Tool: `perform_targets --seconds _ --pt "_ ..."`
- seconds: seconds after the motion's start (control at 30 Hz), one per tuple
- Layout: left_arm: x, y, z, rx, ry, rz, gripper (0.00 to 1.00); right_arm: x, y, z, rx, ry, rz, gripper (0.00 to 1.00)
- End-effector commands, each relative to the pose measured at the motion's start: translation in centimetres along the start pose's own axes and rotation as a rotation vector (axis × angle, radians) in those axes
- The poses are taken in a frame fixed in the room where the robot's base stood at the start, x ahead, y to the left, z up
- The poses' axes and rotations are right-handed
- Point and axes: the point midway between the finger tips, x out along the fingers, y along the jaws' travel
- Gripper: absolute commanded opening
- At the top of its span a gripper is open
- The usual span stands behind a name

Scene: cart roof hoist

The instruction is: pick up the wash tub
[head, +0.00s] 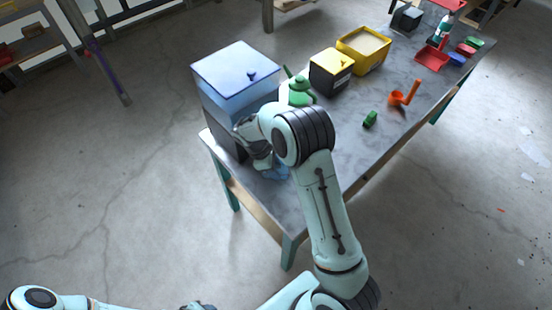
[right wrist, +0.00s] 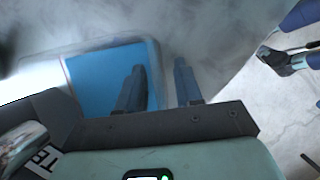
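A small patch of blue (head: 277,174) shows below my right gripper (head: 266,163) at the near end of the table in the head view; it looks like the wash tub, mostly hidden by my arm. In the right wrist view, a blue interior with a pale rounded rim (right wrist: 108,42) lies under the gripper (right wrist: 158,85). The two fingers are apart, one over the blue and one past its right edge, with the edge between them. I cannot tell whether they touch it. Only a bit of my left gripper (head: 197,306) shows at the bottom edge of the head view.
A large blue-topped box (head: 236,70) stands left of my right gripper. Behind are a green watering can (head: 298,92), a black box with yellow lid (head: 330,75) and a yellow bin (head: 375,62).

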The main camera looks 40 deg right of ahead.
Motion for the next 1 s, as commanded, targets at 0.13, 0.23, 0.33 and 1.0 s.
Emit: perform_targets --seconds 0.13,0.23,0.33,1.0 --pt "-0.02 0.01 -0.01 0.0 0.0 0.0 0.43 -0.04 0.01 0.0 0.0 0.0 0.0 0.16" --pt "-0.02 0.0 -0.01 0.0 0.0 0.0 0.43 -0.05 0.01 -0.01 0.0 0.0 0.0 0.0" --pt "-0.02 0.0 -0.01 0.0 0.0 0.0 0.43 -0.06 0.01 -0.01 0.0 0.0 0.0 0.0" --pt "-0.02 0.01 -0.02 0.0 0.0 0.0 0.43 -0.1 0.02 -0.02 0.0 0.001 0.001 0.0"
